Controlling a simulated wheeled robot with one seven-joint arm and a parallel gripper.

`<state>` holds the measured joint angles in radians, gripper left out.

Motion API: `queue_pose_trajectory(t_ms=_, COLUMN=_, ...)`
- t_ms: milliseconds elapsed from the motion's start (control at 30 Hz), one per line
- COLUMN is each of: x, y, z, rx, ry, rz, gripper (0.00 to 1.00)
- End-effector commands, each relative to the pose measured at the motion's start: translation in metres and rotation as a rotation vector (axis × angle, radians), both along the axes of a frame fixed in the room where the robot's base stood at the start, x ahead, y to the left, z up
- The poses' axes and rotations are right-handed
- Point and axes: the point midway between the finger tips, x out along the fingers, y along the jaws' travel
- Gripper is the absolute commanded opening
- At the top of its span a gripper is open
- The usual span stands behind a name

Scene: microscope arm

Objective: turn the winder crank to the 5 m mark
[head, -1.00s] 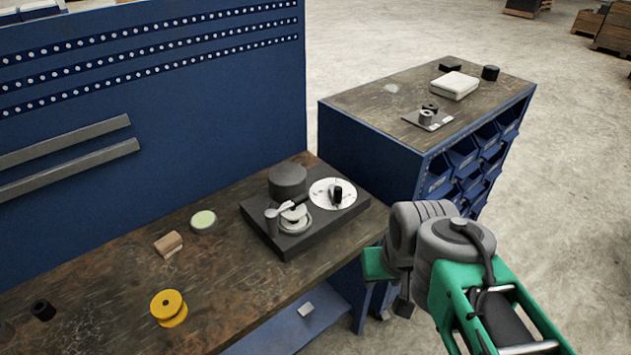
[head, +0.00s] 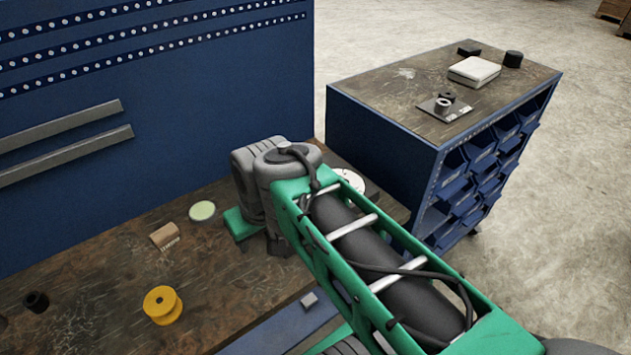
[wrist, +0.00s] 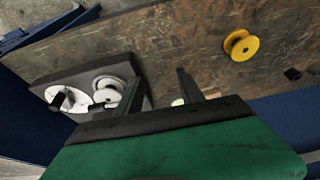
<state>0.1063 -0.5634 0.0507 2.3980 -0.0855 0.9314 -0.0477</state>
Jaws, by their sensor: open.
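The winder's dark base (wrist: 110,67) shows at the left of the wrist view. On it are a white dial disc (wrist: 76,97) with a black knob (wrist: 58,101) and a pale spool (wrist: 107,84). I cannot read any marks on the disc. In the head view my arm hides most of the winder; only part of the white disc (head: 350,180) shows behind it. My gripper (wrist: 159,76) is open and empty, fingers spread above the bench. Its left finger overlaps the base's right edge in the wrist view; I cannot tell the height or contact.
A yellow spool (head: 161,305), a wooden block (head: 165,236), a pale green round dish (head: 202,211) and a black cylinder (head: 36,302) stand on the bench (head: 90,275). A blue bin cabinet (head: 385,145) stands to the right. The bench's front edge lies below my arm.

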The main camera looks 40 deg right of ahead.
Motion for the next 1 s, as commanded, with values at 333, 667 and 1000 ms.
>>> queue_pose_trajectory(t_ms=333, x=0.072, y=-0.223, z=-0.012, rx=0.023, ry=-0.051, rz=0.042, gripper=0.45)
queue_pose_trajectory(t_ms=667, x=0.055, y=-0.296, z=-0.027, rx=-0.005, ry=-0.065, rz=0.080, gripper=0.45)
queue_pose_trajectory(t_ms=1000, x=0.077, y=-0.295, z=-0.078, rx=-0.006, ry=-0.066, rz=0.075, gripper=0.45)
